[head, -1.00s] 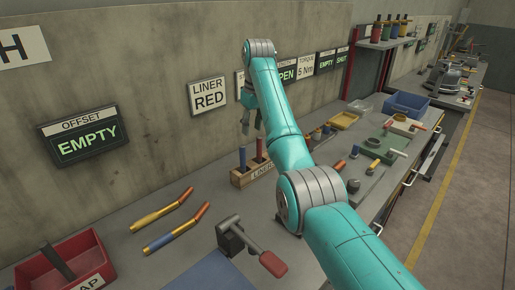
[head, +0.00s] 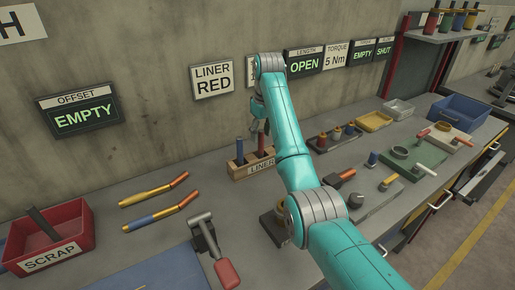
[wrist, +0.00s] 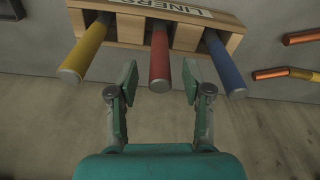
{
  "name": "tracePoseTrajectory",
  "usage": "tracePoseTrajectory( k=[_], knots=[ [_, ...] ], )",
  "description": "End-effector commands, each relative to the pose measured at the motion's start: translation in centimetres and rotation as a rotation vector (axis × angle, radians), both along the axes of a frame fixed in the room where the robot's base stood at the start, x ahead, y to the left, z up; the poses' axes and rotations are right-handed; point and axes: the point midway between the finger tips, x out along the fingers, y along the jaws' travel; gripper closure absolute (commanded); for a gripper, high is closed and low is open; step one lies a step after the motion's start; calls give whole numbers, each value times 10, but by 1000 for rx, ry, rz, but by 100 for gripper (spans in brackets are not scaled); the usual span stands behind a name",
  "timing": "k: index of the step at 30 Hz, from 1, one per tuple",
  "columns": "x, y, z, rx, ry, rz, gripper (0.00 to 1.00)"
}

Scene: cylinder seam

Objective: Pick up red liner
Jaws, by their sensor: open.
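The red liner (wrist: 160,62) stands in the middle slot of the wooden liner rack (wrist: 135,33). In the wrist view my gripper (wrist: 160,80) is open, with one finger on each side of the red liner's top end and a gap on both sides. The blue liner (wrist: 224,62) is right of it and the yellow liner (wrist: 86,48) is left, both outside the fingers. In the head view my gripper (head: 260,127) is at the top of the red liner (head: 262,143). The blue liner (head: 240,150) shows beside it; my arm hides the yellow one.
A concrete wall with signs, among them LINER RED (head: 212,80), stands behind the rack. Two bent coloured tubes (head: 158,205), a red scrap bin (head: 55,240) and a clamp with a red handle (head: 226,272) lie to the left. Fixtures and trays fill the bench to the right.

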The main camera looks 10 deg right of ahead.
Motion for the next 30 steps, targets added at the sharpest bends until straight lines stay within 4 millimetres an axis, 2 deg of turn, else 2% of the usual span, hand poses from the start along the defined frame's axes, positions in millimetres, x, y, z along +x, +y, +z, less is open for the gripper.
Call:
tracePoseTrajectory(
  k=[3,6,14,20,30],
  knots=[
    [-4,-4,-16,0,0,-1,51],
    [-5,-6,-22,0,-1,0,51],
    [-6,-6,-24,0,-1,0,51],
    [-6,-6,-24,0,-1,0,98],
    [-5,-6,-23,0,-1,0,100]
  ],
)
